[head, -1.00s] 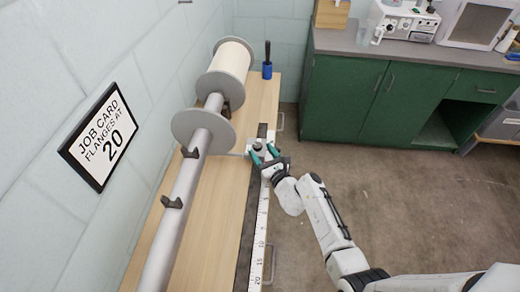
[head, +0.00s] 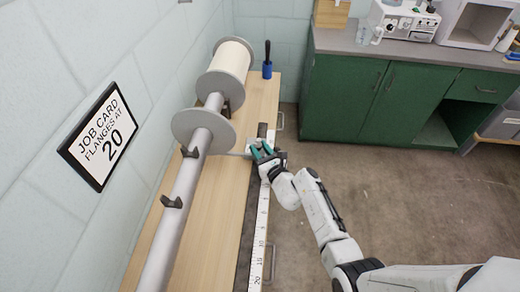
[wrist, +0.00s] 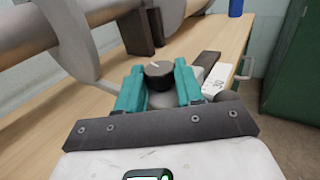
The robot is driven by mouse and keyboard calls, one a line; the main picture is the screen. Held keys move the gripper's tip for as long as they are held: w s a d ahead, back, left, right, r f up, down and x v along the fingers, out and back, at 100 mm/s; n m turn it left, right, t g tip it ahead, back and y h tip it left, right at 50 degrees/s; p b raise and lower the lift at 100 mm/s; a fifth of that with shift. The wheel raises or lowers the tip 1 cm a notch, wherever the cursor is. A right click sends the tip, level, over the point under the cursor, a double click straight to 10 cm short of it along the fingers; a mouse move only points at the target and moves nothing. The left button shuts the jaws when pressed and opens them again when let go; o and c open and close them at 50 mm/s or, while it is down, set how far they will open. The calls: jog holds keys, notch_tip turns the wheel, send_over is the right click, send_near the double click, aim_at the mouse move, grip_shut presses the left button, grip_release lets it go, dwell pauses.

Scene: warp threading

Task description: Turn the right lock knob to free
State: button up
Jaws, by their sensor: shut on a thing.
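The lock knob (wrist: 158,74) is a dark round knob with a pale pointer line on its top, seen in the wrist view. My gripper (wrist: 158,82) has its two teal fingers on either side of the knob, shut on it. In the head view my gripper (head: 264,152) is at the far part of the bench's front strip, and it hides the knob there. The white scale (head: 260,225) runs along the strip towards the near end.
The beam (head: 180,205) lies along the wall side of the wooden bench (head: 212,215), resting on dark brackets. A job card (head: 100,138) on the wall reads 20. Green cabinets (head: 345,90) stand beyond open floor.

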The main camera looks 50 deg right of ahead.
jog(key=shift+c, duration=1)
jog(key=shift+d+r+n+y+p, duration=0.25)
jog(key=shift+n+y+p, duration=0.35)
jog(key=shift+y, duration=0.2)
jog(key=y, duration=0.1)
jog(key=n+y, duration=0.2)
jog(key=shift+d+f+t+y+b, duration=0.15)
jog(key=shift+f+t+y+b, duration=0.15)
jog(key=shift+t+b, duration=0.1)
jog(key=shift+r+n+y+b, duration=0.1)
jog(key=shift+n+y+b, duration=0.2)
jog(key=shift+n+y, duration=0.55)
jog(key=o, duration=1)
jog(key=shift+o, duration=0.2)
jog(key=shift+s, duration=0.1)
